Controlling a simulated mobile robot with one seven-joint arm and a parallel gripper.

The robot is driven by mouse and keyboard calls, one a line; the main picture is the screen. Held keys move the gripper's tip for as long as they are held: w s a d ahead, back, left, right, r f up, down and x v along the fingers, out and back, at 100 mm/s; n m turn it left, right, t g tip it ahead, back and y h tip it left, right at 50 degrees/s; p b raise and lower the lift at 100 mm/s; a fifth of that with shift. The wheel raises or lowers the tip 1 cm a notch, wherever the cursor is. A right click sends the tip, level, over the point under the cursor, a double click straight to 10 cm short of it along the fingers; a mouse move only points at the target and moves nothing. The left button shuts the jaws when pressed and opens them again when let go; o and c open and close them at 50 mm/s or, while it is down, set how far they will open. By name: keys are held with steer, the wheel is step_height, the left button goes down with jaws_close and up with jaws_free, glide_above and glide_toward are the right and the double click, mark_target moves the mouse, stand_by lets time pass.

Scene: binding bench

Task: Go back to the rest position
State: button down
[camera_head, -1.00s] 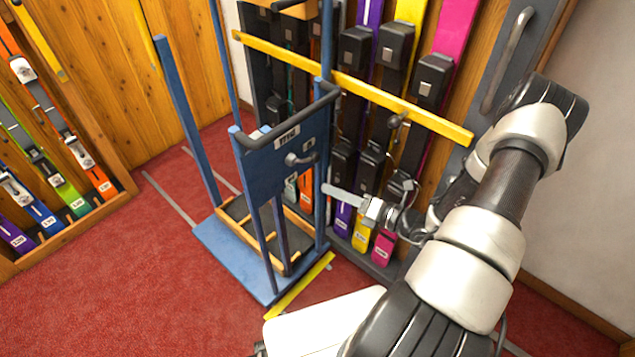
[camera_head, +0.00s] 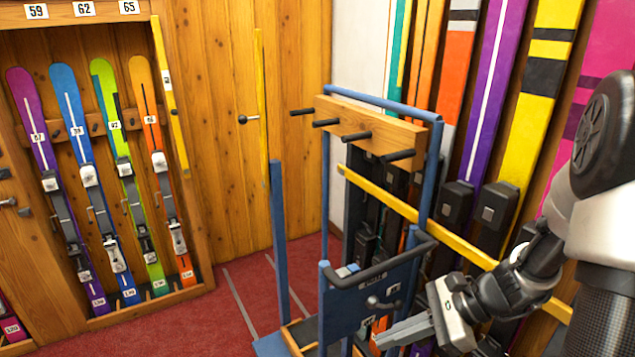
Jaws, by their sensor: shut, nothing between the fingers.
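My gripper (camera_head: 388,335) is at the bottom of the head view, right of centre. Its fingers are together with nothing between them and point left. They show just below the small grey handle (camera_head: 382,303) on the blue panel (camera_head: 352,300) of the upright blue cart; I cannot tell how far in front of the panel they are. My arm comes in from the right edge.
The blue cart has a dark push bar (camera_head: 400,262) and a wooden peg rail (camera_head: 370,130). A yellow bar (camera_head: 440,227) crosses before the tall skis (camera_head: 490,110) at right. A ski rack (camera_head: 110,318) stands left. Red carpet (camera_head: 215,318) lies between.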

steer(key=s+r+n+t+h, duration=0.1)
steer(key=s+r+n+h, duration=0.1)
steer(key=r+n+h, duration=0.35)
steer(key=s+r+n+h, duration=0.2)
steer(key=r+n, duration=0.6)
steer(key=s+r+n+t+h, duration=0.25)
steer(key=s+r+n, duration=0.25)
steer(key=s, duration=0.3)
step_height(320, 180, up, 18)
steer(key=a+p, duration=0.1)
steer(key=p, duration=1.6)
steer(key=shift+w+p, duration=0.25)
steer(key=shift+p, duration=0.1)
